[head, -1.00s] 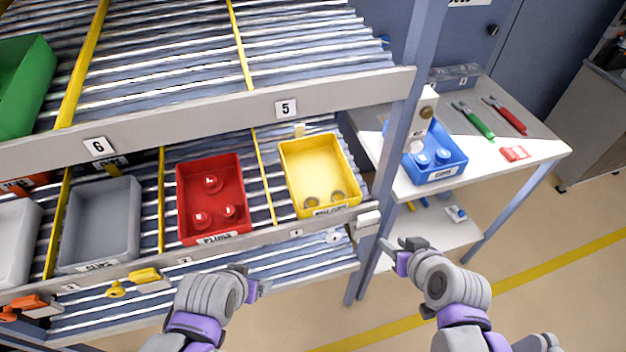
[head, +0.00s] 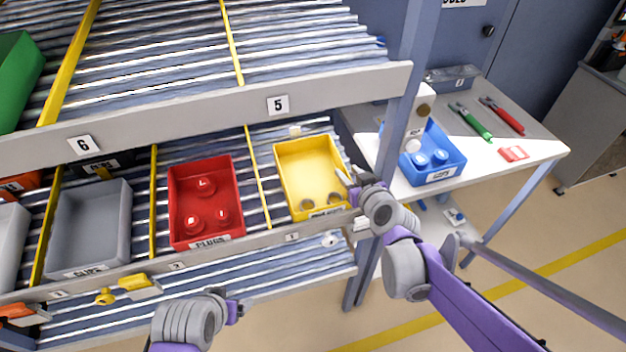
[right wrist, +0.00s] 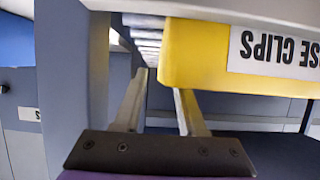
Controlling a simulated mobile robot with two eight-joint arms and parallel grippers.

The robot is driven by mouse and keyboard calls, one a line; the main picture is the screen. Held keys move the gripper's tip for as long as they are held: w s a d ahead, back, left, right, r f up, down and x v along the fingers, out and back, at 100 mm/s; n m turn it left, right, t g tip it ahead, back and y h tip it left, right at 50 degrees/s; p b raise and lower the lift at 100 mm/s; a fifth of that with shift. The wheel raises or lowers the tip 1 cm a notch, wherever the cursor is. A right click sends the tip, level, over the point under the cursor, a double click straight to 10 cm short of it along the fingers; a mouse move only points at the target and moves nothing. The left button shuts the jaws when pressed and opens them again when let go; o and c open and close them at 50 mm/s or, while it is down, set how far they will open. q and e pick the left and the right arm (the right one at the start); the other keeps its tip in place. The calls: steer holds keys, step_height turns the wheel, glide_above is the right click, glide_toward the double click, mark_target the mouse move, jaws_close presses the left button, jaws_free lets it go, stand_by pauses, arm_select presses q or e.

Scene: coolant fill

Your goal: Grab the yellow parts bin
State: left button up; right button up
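The yellow parts bin (head: 308,167) sits on the lower roller shelf at the right end, with some round parts inside. My right gripper (head: 350,183) is at the bin's right front corner. In the right wrist view, the yellow bin (right wrist: 194,56) with its "SE CLIPS" label is at the upper right. There my right gripper's two fingers (right wrist: 158,95) are apart, one close to the bin; nothing is clearly held between them. My left gripper (head: 235,308) is low in front of the rack, away from the bin; its fingers are too small to judge.
A red bin (head: 206,188) and a grey bin (head: 90,222) share the lower shelf to the left. The rack's upright post (head: 397,130) stands close right of the yellow bin. A table (head: 520,165) beyond holds a blue bin (head: 440,178).

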mark_target(345, 168)
steer(key=x, duration=0.4)
steer(key=shift+w+a+r, duration=0.15)
steer(key=shift+w+r, duration=0.1)
steer(key=shift+w, duration=0.1)
steer(key=shift+s, duration=0.1)
steer(key=shift+c, duration=0.3)
jaws_close()
stand_by(0.7)
